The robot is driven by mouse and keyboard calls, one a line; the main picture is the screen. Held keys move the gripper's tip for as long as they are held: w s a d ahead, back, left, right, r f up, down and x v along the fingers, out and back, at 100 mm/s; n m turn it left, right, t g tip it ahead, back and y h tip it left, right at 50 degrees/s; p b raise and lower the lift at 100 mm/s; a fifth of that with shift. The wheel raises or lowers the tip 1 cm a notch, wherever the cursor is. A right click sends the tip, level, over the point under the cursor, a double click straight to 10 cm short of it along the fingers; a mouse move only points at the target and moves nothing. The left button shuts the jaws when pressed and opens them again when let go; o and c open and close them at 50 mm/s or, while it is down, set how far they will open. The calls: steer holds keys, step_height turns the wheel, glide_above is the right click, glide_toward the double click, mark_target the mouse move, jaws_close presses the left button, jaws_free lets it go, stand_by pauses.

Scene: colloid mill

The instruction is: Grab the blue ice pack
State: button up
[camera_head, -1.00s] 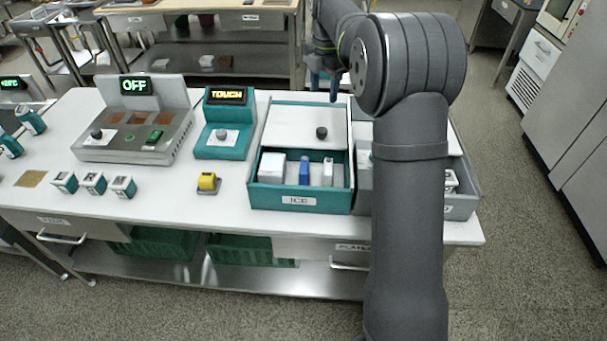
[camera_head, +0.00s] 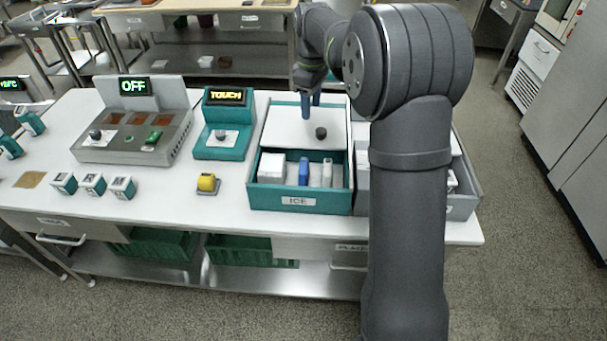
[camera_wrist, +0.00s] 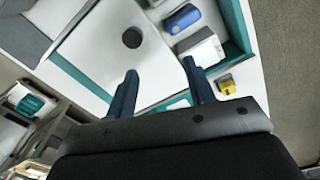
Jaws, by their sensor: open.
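The blue ice pack (camera_head: 303,171) stands in the front opening of the teal box labelled ICE (camera_head: 270,199), between a white block (camera_head: 271,167) and a pale block (camera_head: 327,172). The blue pack also shows at the top of the wrist view (camera_wrist: 183,18). My gripper (camera_head: 311,104) is open and empty above the back part of the box, over its white lid (camera_head: 284,128). In the wrist view its two blue fingers (camera_wrist: 160,88) are spread apart, with the blue pack beyond them and not between them.
A black knob (camera_head: 321,133) stands up on the lid. A grey bin (camera_head: 463,204) stands right of the ICE box, partly hidden by my arm. A yellow item (camera_head: 207,182) and the teal TOUCH unit (camera_head: 223,125) are to the left. Clear white table lies in front of these.

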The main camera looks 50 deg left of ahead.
mark_target(304, 165)
steer(key=s+d+f+m, duration=0.25)
steer(key=s+m, duration=0.25)
steer(key=m, duration=0.9)
steer(key=f, duration=1.2)
steer(key=shift+a, duration=0.35)
steer(key=shift+w+d+f, duration=0.15)
steer(key=shift+f, duration=1.25)
steer(key=shift+w+d+f, duration=0.1)
steer(key=shift+d+f, duration=0.05)
steer(key=shift+f, duration=1.25)
steer(key=shift+c, duration=0.2)
jaws_close()
